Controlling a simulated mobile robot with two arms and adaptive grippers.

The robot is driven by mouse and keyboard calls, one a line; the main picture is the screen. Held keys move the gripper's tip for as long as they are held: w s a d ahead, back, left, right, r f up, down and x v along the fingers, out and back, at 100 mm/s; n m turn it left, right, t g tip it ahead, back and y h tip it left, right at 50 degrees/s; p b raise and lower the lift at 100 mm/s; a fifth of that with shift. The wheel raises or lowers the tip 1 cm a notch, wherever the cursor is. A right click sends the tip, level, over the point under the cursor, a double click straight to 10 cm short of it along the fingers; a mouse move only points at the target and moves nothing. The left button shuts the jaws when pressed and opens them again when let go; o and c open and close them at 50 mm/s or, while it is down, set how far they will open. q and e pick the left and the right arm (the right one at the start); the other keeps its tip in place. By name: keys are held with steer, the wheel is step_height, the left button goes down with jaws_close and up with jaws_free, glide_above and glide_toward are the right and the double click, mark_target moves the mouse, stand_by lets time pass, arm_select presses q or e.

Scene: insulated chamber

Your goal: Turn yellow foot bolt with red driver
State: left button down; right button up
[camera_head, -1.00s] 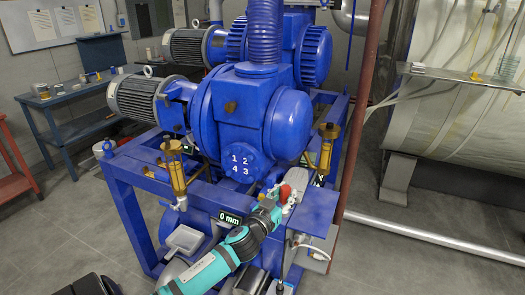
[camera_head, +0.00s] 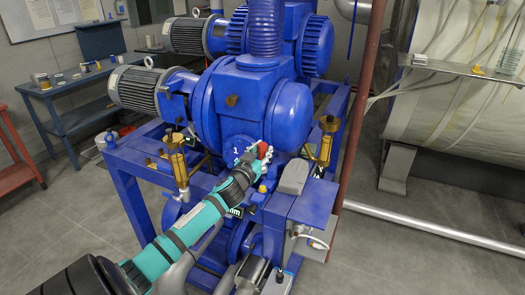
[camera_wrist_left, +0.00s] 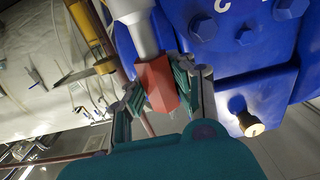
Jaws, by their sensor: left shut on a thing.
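The red driver (camera_head: 263,149) is in my left gripper (camera_head: 254,159), in front of the numbered face of the blue pump. In the left wrist view, the fingers of my left gripper (camera_wrist_left: 160,88) are shut around the driver's red handle (camera_wrist_left: 155,82), and its grey shaft (camera_wrist_left: 140,35) runs up out of the frame. A yellow bolt head (camera_head: 262,188) sits on the blue frame just below the gripper. What looks like the same bolt (camera_wrist_left: 252,127) shows at the lower right of the wrist view, apart from the driver. My right gripper is not in view.
The blue pump (camera_head: 272,105) stands close behind the driver. Yellow posts (camera_head: 178,165) and (camera_head: 326,140) rise on either side. A grey box (camera_head: 293,177) is right of the bolt. My left arm covers most of the display. Open floor lies to the right.

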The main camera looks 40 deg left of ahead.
arm_select(q)
step_height(320, 180, down, 3)
steer(key=shift+r+b, duration=0.1)
steer(key=shift+b, duration=0.9)
steer(key=shift+f+b, duration=1.05)
steer(key=shift+f, duration=0.35)
steer(key=shift+f, duration=0.1)
steer(key=shift+f, duration=0.3)
steer(key=shift+f, duration=0.25)
steer(key=shift+f, duration=0.65)
stand_by(0.7)
steer(key=c, duration=1.1)
jaws_free()
steer(key=shift+o, duration=0.2)
